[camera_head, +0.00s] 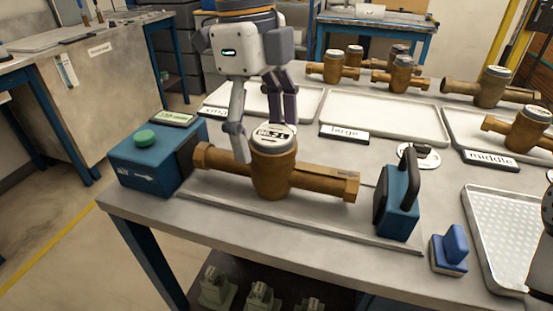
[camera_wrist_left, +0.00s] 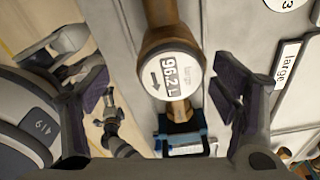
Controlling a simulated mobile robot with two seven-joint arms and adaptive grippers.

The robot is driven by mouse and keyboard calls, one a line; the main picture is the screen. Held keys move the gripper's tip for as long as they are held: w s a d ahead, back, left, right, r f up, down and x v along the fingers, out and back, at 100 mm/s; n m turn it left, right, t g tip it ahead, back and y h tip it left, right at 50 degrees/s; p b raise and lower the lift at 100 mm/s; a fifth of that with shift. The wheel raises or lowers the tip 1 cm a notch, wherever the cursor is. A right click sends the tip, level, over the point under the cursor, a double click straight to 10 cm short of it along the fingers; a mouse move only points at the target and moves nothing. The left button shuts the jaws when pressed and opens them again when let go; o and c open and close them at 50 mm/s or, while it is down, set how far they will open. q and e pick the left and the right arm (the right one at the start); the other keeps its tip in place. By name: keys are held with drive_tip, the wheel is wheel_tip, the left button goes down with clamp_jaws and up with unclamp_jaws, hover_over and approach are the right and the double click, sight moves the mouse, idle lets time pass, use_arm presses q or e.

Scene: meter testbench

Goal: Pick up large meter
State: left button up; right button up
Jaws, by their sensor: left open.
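The large meter (camera_head: 271,170) is a brown brass pipe body with a round dial. It lies across the front of the bench, between a blue block with a green button (camera_head: 155,155) and a blue block with a black handle (camera_head: 399,200). In the left wrist view its white dial (camera_wrist_left: 169,75) reads "large". My left gripper (camera_head: 265,138) is open and empty at the meter's dial, coming from behind. In the left wrist view its fingers (camera_wrist_left: 163,88) are apart on either side of the meter.
A white tray labelled "large" (camera_head: 380,112) is empty behind the meter. Other brass meters (camera_head: 403,75) stand on the bench at the back and right. A blue-handled block (camera_head: 449,250) and a perforated tray (camera_head: 478,232) are at front right.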

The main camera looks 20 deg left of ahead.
sight(276, 167)
use_arm(q)
drive_tip(key=f, duration=0.2)
drive_tip(key=d+f, duration=0.1)
drive_tip(key=f, duration=0.2)
drive_tip(key=w+f, duration=0.1)
drive_tip(key=f, duration=0.1)
drive_tip(key=shift+d+f, duration=0.15)
drive_tip(key=shift+f, duration=0.2)
drive_tip(key=c, duration=1.7)
drive_tip(key=shift+r, duration=0.1)
clamp_jaws()
